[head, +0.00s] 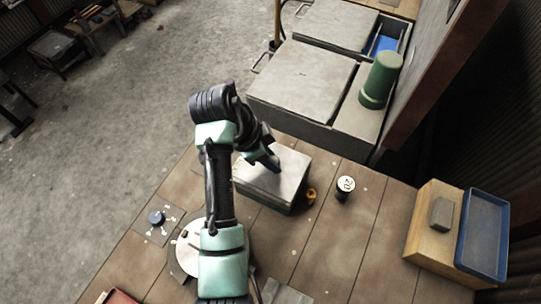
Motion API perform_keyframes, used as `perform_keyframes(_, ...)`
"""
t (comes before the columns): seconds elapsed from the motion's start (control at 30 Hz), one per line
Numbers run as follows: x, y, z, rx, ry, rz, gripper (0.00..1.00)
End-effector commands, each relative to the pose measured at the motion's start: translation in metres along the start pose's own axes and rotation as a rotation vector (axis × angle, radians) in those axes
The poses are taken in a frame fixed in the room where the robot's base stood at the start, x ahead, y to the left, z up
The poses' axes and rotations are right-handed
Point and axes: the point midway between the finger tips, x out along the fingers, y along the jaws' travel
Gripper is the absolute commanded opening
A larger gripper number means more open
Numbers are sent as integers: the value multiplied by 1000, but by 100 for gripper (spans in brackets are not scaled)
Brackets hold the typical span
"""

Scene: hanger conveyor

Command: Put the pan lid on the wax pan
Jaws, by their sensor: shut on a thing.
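A flat grey plate, which looks like the pan lid (284,178), lies over a dark green box, which looks like the wax pan (262,196), on the wooden table. The lid appears level, but I cannot tell whether it is fully seated. My gripper (274,164) points down at the far left part of the lid and is shut; the lid seems to be what it holds. The fingertips are small and dark, and the grip itself is hard to see.
A round pale disc (190,248) beside a dial (156,218) is partly hidden by my arm. A small orange part (310,196) and a white-topped dark cylinder (345,186) stand right of the box. A blue tray (483,235) is at far right.

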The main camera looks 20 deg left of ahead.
Motion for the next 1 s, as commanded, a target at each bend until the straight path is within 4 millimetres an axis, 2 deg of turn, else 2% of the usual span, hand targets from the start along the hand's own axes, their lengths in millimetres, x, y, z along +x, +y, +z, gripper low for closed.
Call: perform_keyframes(1.0, 8, 0, 3, 0, 1, -1, 0)
